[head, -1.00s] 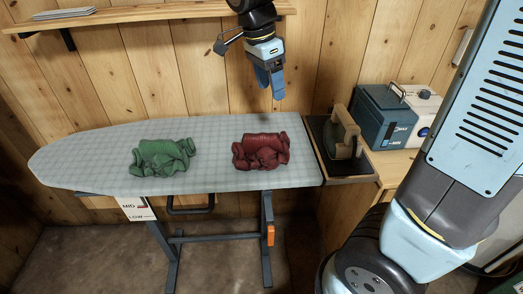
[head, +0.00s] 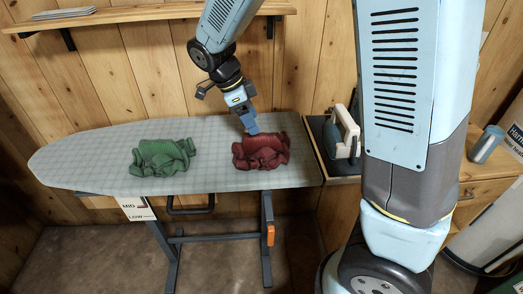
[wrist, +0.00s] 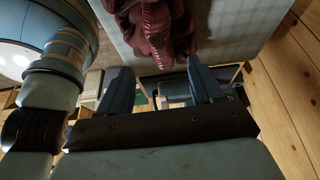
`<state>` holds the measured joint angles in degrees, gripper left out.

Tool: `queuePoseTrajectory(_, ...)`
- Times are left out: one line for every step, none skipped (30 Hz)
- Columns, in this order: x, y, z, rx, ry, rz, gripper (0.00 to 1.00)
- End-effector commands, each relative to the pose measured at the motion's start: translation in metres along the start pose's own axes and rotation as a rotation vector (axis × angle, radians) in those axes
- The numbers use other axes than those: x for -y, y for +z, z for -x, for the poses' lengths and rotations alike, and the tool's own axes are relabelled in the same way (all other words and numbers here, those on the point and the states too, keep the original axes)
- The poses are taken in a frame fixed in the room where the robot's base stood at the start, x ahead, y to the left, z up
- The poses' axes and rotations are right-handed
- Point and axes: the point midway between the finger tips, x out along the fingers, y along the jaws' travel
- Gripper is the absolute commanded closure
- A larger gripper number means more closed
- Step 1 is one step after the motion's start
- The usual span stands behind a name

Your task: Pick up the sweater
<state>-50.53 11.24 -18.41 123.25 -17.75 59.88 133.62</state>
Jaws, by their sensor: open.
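A crumpled dark red knitted garment (head: 262,152), apparently a sweater, lies on the right part of the ironing board (head: 90,160). A crumpled green garment (head: 160,157) lies to its left. My gripper (head: 251,127) is just above the back edge of the red garment, pointing down. In the wrist view, my gripper (wrist: 160,85) has its two fingers apart with nothing between them. The red garment (wrist: 155,28) shows beyond the fingertips at the top of that view. Whether a fingertip touches it I cannot tell.
An iron (head: 346,130) stands on a rest at the board's right end. A plank wall rises close behind the board, with a shelf (head: 150,13) above. A wooden cabinet stands at the right, partly hidden by my arm. The board's left end is clear.

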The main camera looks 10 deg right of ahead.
Motion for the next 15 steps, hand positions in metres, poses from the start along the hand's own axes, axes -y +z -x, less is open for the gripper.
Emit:
queuePoseTrajectory(0.000, 0.000, -0.004, 0.000, 0.001, 0.000, 0.34)
queuePoseTrajectory(0.000, 0.000, -0.006, 0.000, 0.000, 0.000, 0.34)
queuePoseTrajectory(0.000, 0.000, -0.008, 0.001, 0.000, 0.000, 0.34)
queuePoseTrajectory(0.000, -0.001, -0.009, 0.001, 0.000, 0.000, 0.34)
queuePoseTrajectory(0.000, -0.001, -0.010, 0.000, 0.000, 0.000, 0.34)
queuePoseTrajectory(0.000, -0.001, -0.012, 0.000, 0.001, 0.000, 0.34)
queuePoseTrajectory(0.001, -0.001, -0.015, 0.000, 0.001, 0.000, 0.34)
queuePoseTrajectory(0.001, -0.001, -0.018, 0.000, 0.001, 0.000, 0.34)
queuePoseTrajectory(0.001, -0.002, -0.023, -0.001, 0.002, 0.000, 0.34)
queuePoseTrajectory(0.002, -0.002, -0.027, -0.002, 0.003, 0.000, 0.34)
queuePoseTrajectory(0.002, -0.002, -0.032, -0.002, 0.002, 0.001, 0.34)
queuePoseTrajectory(0.003, -0.003, -0.037, -0.001, 0.002, 0.001, 0.34)
queuePoseTrajectory(0.003, -0.003, -0.041, -0.001, 0.002, 0.001, 0.34)
queuePoseTrajectory(0.003, -0.003, -0.045, -0.001, 0.001, 0.001, 0.34)
queuePoseTrajectory(0.003, -0.003, -0.050, -0.001, 0.002, 0.001, 0.34)
